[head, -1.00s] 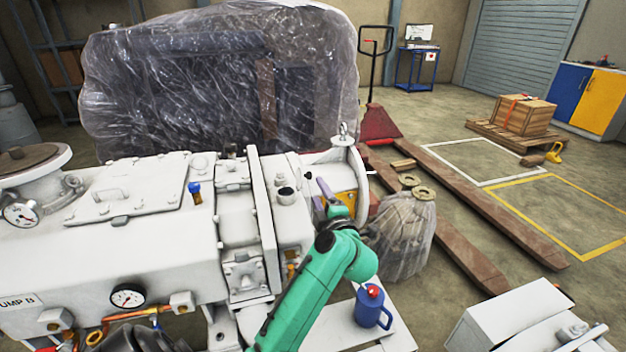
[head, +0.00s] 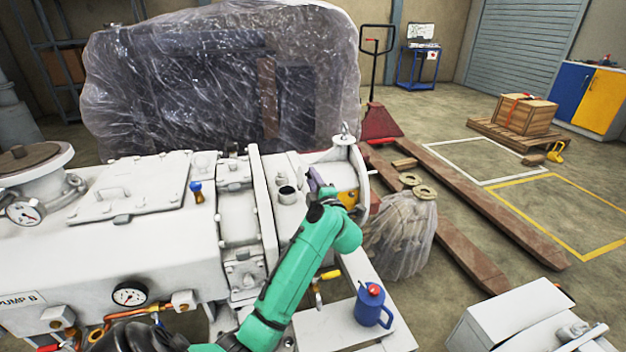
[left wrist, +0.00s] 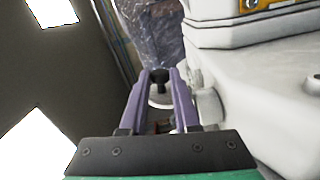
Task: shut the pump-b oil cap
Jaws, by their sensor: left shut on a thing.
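Pump B (head: 110,240) is the large white machine on the left. A short filler neck with a dark open top (head: 287,194) stands on its upper face. My left gripper (head: 313,181), with purple fingers, is just right of this neck in the head view. In the left wrist view the fingers (left wrist: 160,84) are shut on a small dark piece, apparently the oil cap (left wrist: 160,77). A pale round part shows below it; whether they touch I cannot tell. The cap cannot be made out in the head view. My right gripper is not in view.
A lifting eye (head: 345,132) and a round end flange stand right of the gripper. A blue oil can (head: 373,306) stands on the white base plate. A plastic-wrapped bundle (head: 403,235) and a red pallet truck (head: 380,124) are beyond.

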